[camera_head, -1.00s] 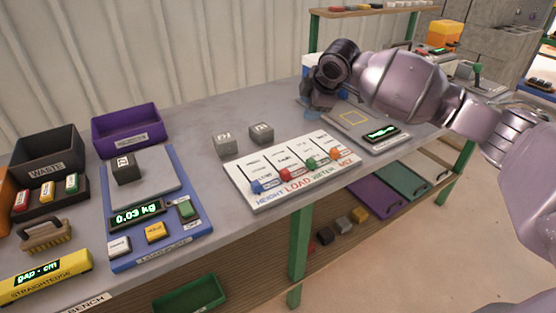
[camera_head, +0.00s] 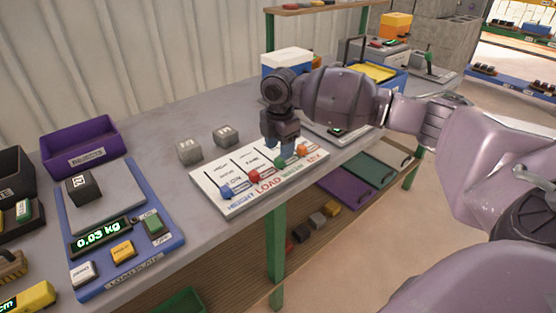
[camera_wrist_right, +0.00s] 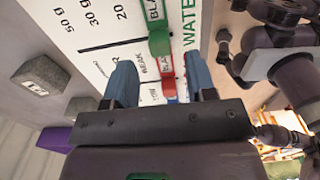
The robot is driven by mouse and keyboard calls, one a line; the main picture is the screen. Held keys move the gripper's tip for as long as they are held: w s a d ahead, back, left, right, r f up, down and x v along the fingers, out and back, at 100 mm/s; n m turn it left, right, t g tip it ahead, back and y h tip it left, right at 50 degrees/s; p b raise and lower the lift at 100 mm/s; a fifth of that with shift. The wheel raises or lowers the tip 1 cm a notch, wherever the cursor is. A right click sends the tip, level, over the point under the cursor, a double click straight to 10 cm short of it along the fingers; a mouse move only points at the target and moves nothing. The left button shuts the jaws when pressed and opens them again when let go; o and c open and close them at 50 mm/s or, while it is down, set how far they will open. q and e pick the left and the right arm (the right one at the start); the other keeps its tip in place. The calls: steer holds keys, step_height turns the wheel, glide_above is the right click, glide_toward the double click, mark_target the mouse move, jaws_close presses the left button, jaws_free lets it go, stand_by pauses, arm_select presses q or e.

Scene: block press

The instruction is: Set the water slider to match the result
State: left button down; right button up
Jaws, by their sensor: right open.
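The white slider board (camera_head: 217,205) lies on the bench with HEIGHT, LOAD, WATER and MIX columns. The green water slider knob (camera_head: 281,162) sits low in its column, near the WATER label; it also shows in the right wrist view (camera_wrist_right: 159,42). My right gripper (camera_head: 282,150) points down over the board close to this knob. In the right wrist view its two blue fingers (camera_wrist_right: 160,72) are apart, with the green knob just beyond the gap between their tips. Contact cannot be told. My left gripper is out of view.
Red (camera_head: 254,176), blue (camera_head: 227,191) and orange (camera_head: 303,151) knobs sit close by on the board. Two grey blocks (camera_head: 189,150) stand behind it. The load plate (camera_head: 165,256) at left reads 0.03 kg under a dark block (camera_head: 84,188).

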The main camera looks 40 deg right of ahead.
mark_target(279, 158)
steer(key=shift+f+b, duration=0.3)
steer(key=shift+f, duration=1.95)
steer(key=shift+w, duration=0.1)
jaws_close()
